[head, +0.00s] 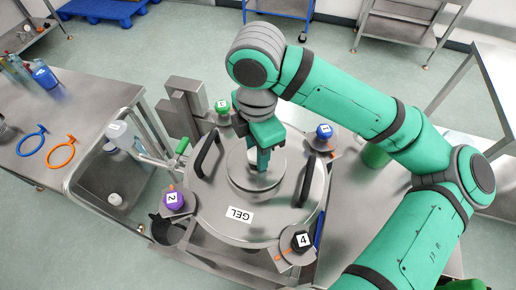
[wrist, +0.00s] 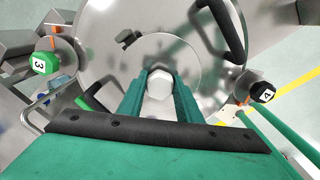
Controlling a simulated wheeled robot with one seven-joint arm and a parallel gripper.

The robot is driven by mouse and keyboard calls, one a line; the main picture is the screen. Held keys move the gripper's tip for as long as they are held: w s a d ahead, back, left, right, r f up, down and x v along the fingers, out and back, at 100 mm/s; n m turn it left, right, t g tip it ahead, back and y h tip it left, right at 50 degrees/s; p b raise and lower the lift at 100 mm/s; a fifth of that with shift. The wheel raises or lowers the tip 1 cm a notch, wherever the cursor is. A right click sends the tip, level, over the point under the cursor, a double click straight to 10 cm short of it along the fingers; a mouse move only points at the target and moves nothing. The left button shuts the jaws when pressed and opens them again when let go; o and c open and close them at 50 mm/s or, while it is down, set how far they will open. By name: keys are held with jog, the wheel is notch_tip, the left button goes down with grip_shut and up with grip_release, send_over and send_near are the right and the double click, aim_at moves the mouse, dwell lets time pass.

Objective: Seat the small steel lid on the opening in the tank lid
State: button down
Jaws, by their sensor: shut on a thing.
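The tank lid (head: 208,200) is a large round steel plate with a "GEL" label and two black handles. The small steel lid (head: 240,176) is a round disc over the middle of the tank lid. My gripper (head: 262,167) points down from above and is shut on the small lid's knob. In the wrist view the pale hexagonal knob (wrist: 160,85) sits between my two green fingers, with the disc (wrist: 150,52) around it. The opening is hidden under the small lid. I cannot tell whether the disc touches the tank lid or hovers just above it.
Numbered knobs stand around the tank rim: purple 2 (head: 175,200), black 4 (head: 302,240), a blue one (head: 324,131) and green 3 (head: 222,106). A black handle (head: 305,184) rises close to the right of my gripper.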

jog(key=shift+a, duration=0.2)
jog(key=shift+d+f, duration=0.1)
jog(key=shift+f, duration=0.15)
jog(key=c, duration=1.2)
grip_release()
jog(key=shift+w+r, duration=0.1)
jog(key=shift+r, duration=0.9)
jog(key=shift+d+r, duration=0.1)
jog(key=shift+r, duration=2.4)
